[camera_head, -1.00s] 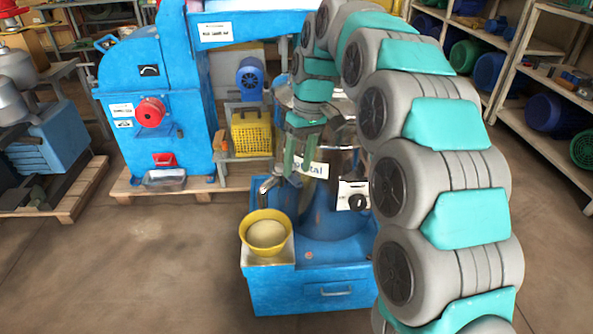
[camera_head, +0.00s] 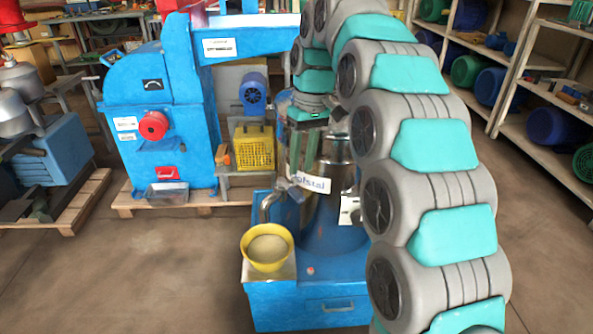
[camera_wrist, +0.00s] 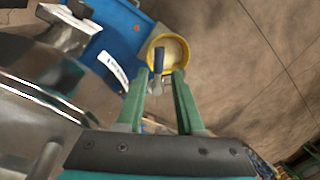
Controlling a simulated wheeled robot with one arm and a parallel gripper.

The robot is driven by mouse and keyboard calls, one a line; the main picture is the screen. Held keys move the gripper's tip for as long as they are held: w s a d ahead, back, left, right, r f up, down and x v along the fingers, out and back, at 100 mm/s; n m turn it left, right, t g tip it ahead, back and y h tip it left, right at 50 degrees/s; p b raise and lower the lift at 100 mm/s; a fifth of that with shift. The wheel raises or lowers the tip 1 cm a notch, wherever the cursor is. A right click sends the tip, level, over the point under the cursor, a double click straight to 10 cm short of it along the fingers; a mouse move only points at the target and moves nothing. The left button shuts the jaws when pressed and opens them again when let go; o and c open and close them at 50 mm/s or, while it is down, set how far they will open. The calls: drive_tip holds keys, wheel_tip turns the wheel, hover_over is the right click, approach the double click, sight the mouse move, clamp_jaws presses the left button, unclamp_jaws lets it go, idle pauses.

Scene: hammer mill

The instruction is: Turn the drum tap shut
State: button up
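The metal drum (camera_head: 335,150) stands on a blue base, with a metal spout pipe (camera_head: 267,208) on its left side above a yellow bowl (camera_head: 288,247) of pale contents. In the wrist view a dark blue tap lever (camera_wrist: 158,59) shows above a grey tap body (camera_wrist: 155,87), in front of the yellow bowl (camera_wrist: 152,50). My gripper (camera_head: 301,168) points down beside the drum. In the wrist view my gripper (camera_wrist: 161,76) is open, with the tap between its two green fingers in the picture. Contact with the lever cannot be told.
The blue base (camera_head: 300,312) has a flat front ledge. A white label (camera_head: 311,183) is on the drum. A white control plate (camera_head: 349,208) is partly hidden by my arm. A blue mill (camera_head: 165,100) and a yellow crate (camera_head: 253,150) stand behind. The floor at front left is clear.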

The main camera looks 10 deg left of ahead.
drive_tip(key=s+a+f+h+b, duration=0.1)
drive_tip(key=s+a+f+h, duration=0.1)
drive_tip(key=s+a+f+t+h+b, duration=0.1)
drive_tip(key=s+a+f+h, duration=0.1)
drive_tip(key=f+h, duration=0.1)
drive_tip(key=shift+s+a+f+t, duration=0.25)
drive_tip(key=shift+s+a+t, duration=0.05)
drive_tip(key=c, duration=0.4)
drive_tip(key=s+a+f+t+h, duration=0.1)
drive_tip(key=s+a+t+h+b, duration=0.1)
drive_tip(key=h, duration=0.1)
drive_tip(key=shift+s+a+f+t, duration=0.25)
drive_tip(key=shift+f+t, duration=0.05)
drive_tip(key=shift+f, duration=0.1)
clamp_jaws()
drive_tip(key=s+a+r+t+h+b, duration=0.1)
drive_tip(key=s+a+t+h+b, duration=0.25)
drive_tip(key=s+a+t, duration=0.35)
drive_tip(key=t, duration=0.1)
approach(294, 195)
drive_tip(key=shift+h, duration=0.35)
drive_tip(key=x, duration=0.4)
drive_tip(key=f+x, duration=0.1)
drive_tip(key=x, duration=0.1)
drive_tip(key=shift+w, duration=0.5)
drive_tip(key=shift+t, duration=0.3)
